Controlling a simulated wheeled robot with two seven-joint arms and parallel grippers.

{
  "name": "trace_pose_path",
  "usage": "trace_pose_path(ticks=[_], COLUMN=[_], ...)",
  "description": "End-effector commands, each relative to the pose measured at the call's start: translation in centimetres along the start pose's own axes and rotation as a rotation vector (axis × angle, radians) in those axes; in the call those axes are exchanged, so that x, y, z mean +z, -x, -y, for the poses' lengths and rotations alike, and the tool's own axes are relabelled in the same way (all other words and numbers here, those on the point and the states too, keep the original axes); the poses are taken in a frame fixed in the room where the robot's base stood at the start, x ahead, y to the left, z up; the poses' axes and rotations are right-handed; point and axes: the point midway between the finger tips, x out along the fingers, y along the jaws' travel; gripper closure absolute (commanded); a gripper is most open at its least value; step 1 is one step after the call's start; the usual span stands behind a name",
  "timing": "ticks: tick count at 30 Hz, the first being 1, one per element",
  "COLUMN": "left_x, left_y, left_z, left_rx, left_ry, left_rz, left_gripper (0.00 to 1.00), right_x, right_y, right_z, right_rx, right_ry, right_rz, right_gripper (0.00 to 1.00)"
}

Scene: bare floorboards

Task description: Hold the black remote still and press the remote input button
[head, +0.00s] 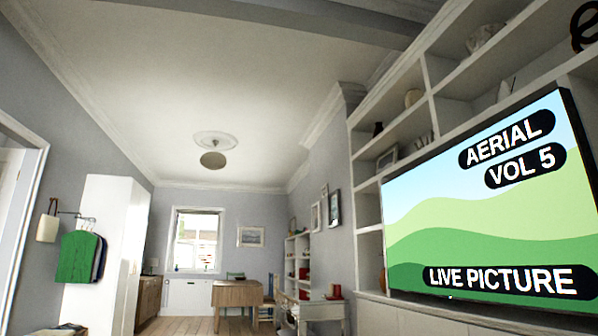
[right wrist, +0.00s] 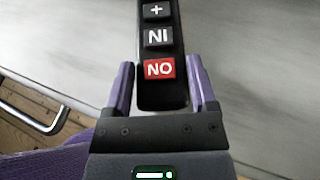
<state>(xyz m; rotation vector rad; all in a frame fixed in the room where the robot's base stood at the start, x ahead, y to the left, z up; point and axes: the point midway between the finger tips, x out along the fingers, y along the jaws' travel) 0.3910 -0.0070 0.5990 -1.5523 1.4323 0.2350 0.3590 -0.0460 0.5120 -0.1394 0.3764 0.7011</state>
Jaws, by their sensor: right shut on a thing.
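The black remote (right wrist: 160,94) is between the two purple fingers of my right gripper (right wrist: 161,63) in the right wrist view. The gripper is shut on the near end of the remote. Its face shows a red button (right wrist: 160,69) reading "NO", a dark button (right wrist: 158,37) reading "NI", and a "+" button (right wrist: 156,10). The letters look like ON and IN turned upside down. The remote's far end is cut off by the top of the frame. The television (head: 490,215) in the head view shows "AERIAL", "VOL 5" and "LIVE PICTURE". My left gripper is in neither view.
A pale grey surface (right wrist: 255,70) lies below the remote, with a metal handle (right wrist: 35,118) and floorboards at left. In the head view, white shelves (head: 445,75) surround the television. A wooden table (head: 237,294) stands at the far end of the room.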

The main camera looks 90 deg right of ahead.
Motion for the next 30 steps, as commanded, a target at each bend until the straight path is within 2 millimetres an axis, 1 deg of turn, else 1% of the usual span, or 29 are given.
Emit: trace_pose_path(ticks=[13, 14, 15, 17, 18, 23, 25, 26, 28, 30], left_x=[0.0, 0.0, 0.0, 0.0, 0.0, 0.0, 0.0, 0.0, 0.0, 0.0], left_y=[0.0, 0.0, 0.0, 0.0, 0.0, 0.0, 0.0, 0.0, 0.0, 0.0], left_z=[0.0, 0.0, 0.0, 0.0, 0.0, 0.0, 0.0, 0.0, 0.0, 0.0], left_rx=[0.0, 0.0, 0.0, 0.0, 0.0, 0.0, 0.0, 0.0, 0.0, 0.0], left_ry=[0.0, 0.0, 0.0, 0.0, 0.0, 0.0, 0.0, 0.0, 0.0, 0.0], left_rz=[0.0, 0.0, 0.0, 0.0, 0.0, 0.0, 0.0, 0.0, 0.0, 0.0], left_gripper=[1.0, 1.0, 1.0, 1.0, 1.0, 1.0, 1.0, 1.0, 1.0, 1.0], right_x=[0.0, 0.0, 0.0, 0.0, 0.0, 0.0, 0.0, -0.1, -0.1, -0.1], right_y=[0.0, 0.0, 0.0, 0.0, 0.0, 0.0, 0.3, 0.6, 1.9, 3.9], right_z=[0.0, 0.0, 0.0, 0.0, 0.0, 0.0, 0.0, 0.0, 0.0, 0.0], right_rx=[0.0, 0.0, 0.0, 0.0, 0.0, 0.0, 0.0, -0.001, -0.002, 0.0], right_ry=[0.0, 0.0, 0.0, 0.0, 0.0, 0.0, 0.0, 0.0, 0.0, 0.002], right_rz=[0.0, 0.0, 0.0, 0.0, 0.0, 0.0, -0.001, -0.002, -0.002, -0.004], right_gripper=[0.93, 0.25, 0.17, 0.04, 0.0, 0.0, 0.0, 0.0, 0.0, 0.0])
